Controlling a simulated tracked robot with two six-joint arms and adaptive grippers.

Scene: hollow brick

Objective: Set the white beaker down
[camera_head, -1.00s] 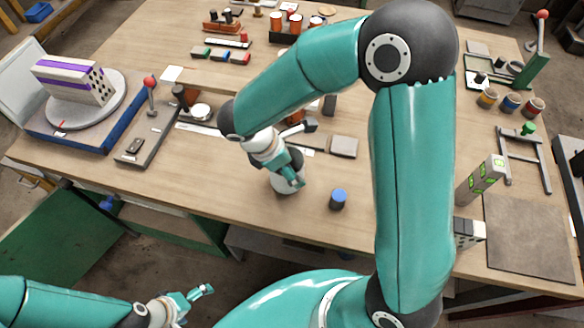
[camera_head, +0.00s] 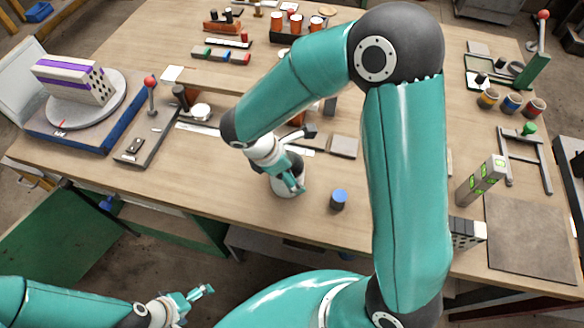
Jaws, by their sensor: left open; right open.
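The white beaker (camera_head: 316,182) stands on the wooden table near its front edge, in the middle of the head view. My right gripper (camera_head: 297,188) is open and low at the beaker, covering part of it. I cannot tell whether the fingers touch it. My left gripper (camera_head: 203,292) is open and empty at the lower left, in front of the table and away from the beaker.
A dark cylinder with a blue top (camera_head: 339,199) stands close to the right of the beaker. A grey square block (camera_head: 343,146) lies behind it. The table (camera_head: 215,175) is clear to the left. My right arm hides part of the table.

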